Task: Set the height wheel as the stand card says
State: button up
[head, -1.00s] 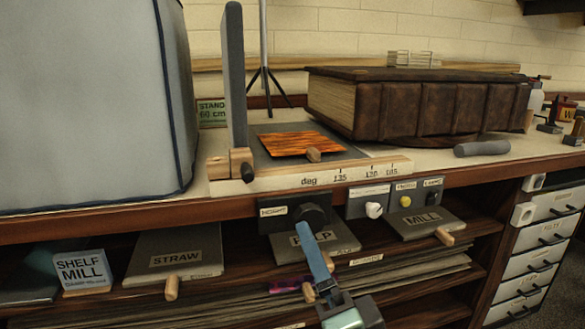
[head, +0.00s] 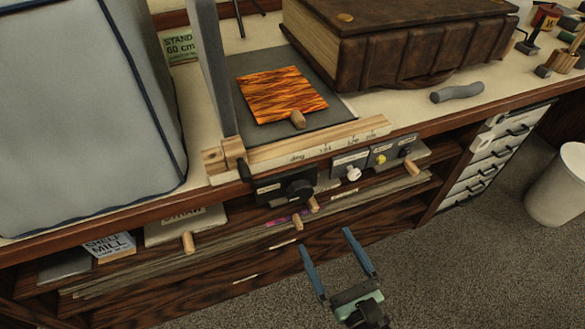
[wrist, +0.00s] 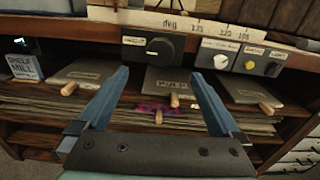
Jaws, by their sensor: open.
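The height wheel is a black round knob (head: 299,188) on a dark panel labelled HEIGHT, on the front below the bench top. It also shows in the wrist view (wrist: 160,48), with a light mark on its face. The stand card (head: 180,46) is green and white and reads "STAND 60 cm"; it stands at the back, behind the grey upright. My gripper (head: 326,240) is open and empty, in front of the shelves and apart from the wheel. In the wrist view its blue fingers (wrist: 160,74) point toward the panel, with the wheel between and beyond their tips.
A white knob (head: 353,173) and a yellow button (head: 381,159) sit right of the wheel. Wooden handles of shelf boards (head: 313,204) stick out just below it. A large grey covered box (head: 80,110) fills the left. A white bin (head: 560,190) stands on the carpet.

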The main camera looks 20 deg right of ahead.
aim_at(302, 195)
jog(key=w, duration=0.6)
jog(key=w+b, duration=0.1)
jog(key=w, duration=0.5)
jog(key=shift+w+a+b, duration=0.2)
jog(key=shift+w+b, duration=0.1)
jog(key=shift+w, duration=0.05)
jog(key=shift+c, duration=0.3)
jog(key=c, duration=1.2)
jog(key=shift+c, duration=0.2)
